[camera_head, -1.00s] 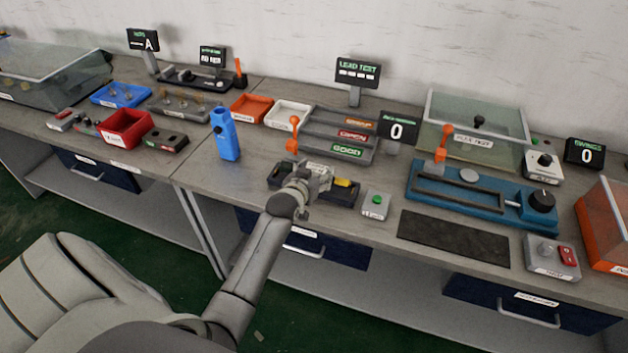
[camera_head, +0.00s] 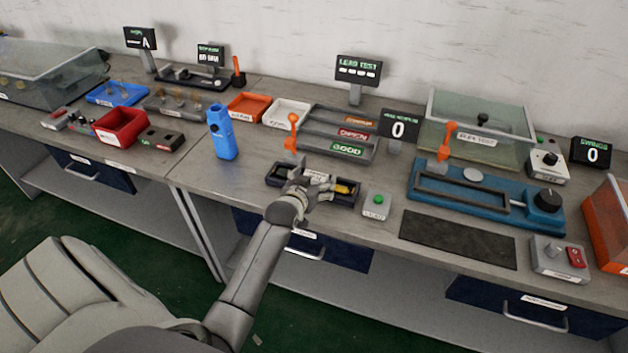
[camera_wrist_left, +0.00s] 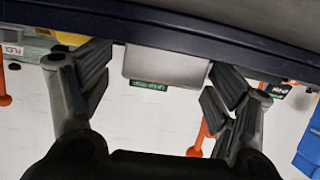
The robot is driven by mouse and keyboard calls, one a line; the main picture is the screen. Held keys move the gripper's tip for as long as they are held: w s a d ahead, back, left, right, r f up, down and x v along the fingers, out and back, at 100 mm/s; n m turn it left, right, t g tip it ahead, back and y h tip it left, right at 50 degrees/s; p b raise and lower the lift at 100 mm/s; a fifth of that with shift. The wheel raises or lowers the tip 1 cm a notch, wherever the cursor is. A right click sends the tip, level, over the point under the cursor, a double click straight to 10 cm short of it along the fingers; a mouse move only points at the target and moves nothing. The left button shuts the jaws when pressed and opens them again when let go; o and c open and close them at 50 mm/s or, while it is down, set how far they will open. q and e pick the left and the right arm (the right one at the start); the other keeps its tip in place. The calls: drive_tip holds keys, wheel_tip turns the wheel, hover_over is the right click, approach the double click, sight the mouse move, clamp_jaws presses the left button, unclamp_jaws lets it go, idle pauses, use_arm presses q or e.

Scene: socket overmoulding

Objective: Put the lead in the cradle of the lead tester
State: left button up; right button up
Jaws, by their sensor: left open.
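The lead tester shows in the head view as a display marked LEAD TEST (camera_head: 358,70) behind an orange lever (camera_head: 292,133) and a long dark tray (camera_head: 278,178) at the bench front. A small yellow piece (camera_head: 346,188), perhaps one end of the lead, lies at the right end of the dark tray. My left gripper (camera_head: 316,184) is over the tray's middle, left of the yellow piece, and hides part of the tray. In the left wrist view its fingers (camera_wrist_left: 163,90) are spread apart, with nothing clearly gripped. The rest of the lead cannot be made out. My right gripper is out of view.
A blue upright holder (camera_head: 222,135) stands left of the tray. A button box (camera_head: 376,205) is close on its right. GOOD-labelled bins (camera_head: 348,148) lie behind. A blue fixture (camera_head: 480,195) with a lever and a dark mat (camera_head: 457,238) are further right.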

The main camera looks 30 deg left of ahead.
use_arm(q)
drive_tip(key=shift+r, duration=0.2)
drive_tip(key=v, duration=1.2)
idle(0.4)
